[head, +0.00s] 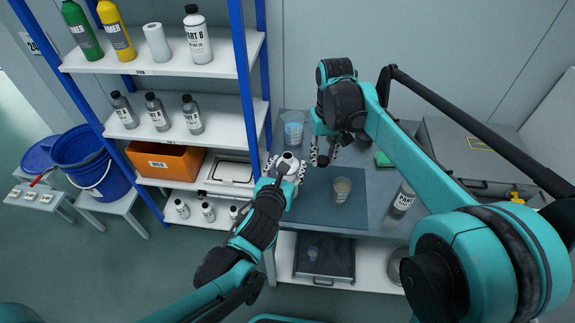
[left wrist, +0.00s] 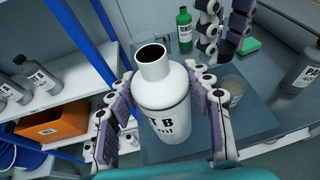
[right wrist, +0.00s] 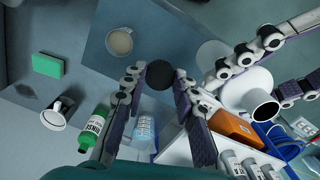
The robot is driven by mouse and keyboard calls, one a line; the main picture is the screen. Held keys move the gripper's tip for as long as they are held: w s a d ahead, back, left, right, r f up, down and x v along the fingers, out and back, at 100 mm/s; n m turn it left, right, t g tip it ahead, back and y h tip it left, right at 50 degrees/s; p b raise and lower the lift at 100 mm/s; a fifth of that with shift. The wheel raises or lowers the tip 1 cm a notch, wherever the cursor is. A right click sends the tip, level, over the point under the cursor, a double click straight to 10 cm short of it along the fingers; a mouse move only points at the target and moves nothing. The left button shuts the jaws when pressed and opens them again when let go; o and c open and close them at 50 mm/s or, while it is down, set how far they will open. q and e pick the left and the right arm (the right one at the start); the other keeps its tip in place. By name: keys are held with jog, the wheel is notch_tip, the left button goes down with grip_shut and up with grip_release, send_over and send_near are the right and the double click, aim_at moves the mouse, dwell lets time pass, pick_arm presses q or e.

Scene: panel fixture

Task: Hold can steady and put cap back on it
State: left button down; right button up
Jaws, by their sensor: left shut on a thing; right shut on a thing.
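The white can (left wrist: 165,100), labelled PART B, stands roughly upright between the fingers of my left gripper (left wrist: 165,115). Its neck is open and dark inside. In the head view the can (head: 288,162) is at the left edge of the workbench, and in the right wrist view its open neck (right wrist: 262,108) shows at the right. My right gripper (right wrist: 160,90) is shut on a black round cap (right wrist: 160,73). The cap is apart from the can's neck, off to its side. In the head view my right gripper (head: 322,155) is just right of the can; the cap is hard to make out there.
A cup (head: 341,190) stands on the dark mat (head: 317,190). A grey bottle (head: 402,200) stands right of it. A green bottle (right wrist: 96,125), a blue-marked cup (right wrist: 144,130) and a green sponge (right wrist: 46,64) are on the bench. A shelf with a blue post (head: 245,80) is close on the left.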

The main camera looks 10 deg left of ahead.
notch_tip(320, 180, up, 13)
jog(key=n, duration=0.2)
send_over(288, 156)
jog(key=shift+f, duration=0.15)
jog(key=shift+f, duration=0.1)
jog(key=shift+f, duration=1.9)
jog(key=shift+f, duration=0.9)
jog(key=shift+f, duration=0.55)
